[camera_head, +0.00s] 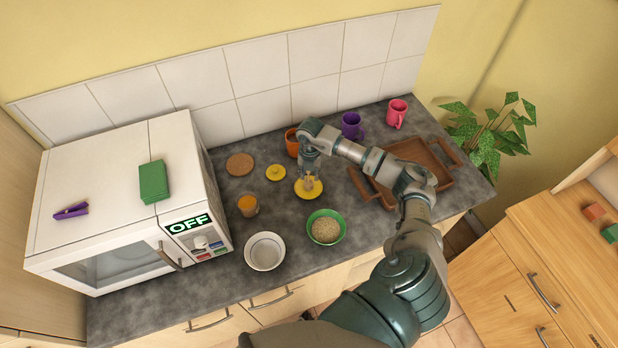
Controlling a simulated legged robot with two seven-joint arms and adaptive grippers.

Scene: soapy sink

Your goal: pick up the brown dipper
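A small light-brown piece (310,183), probably the brown dipper, shows at a yellow saucer (300,193) in the middle of the counter. It is small and partly covered, so its full shape is hidden. My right gripper (309,172) points down directly above the saucer, at the top of the brown piece. Its fingers are too small and hidden to tell whether they are open or shut on it. My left gripper is not in view.
Near the saucer are an orange mug (291,143), a yellow lid (276,172), a glass (248,205), a green bowl of grain (340,237) and a white bowl (265,268). A brown tray (445,188) lies right, under my forearm. A microwave (100,165) stands left.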

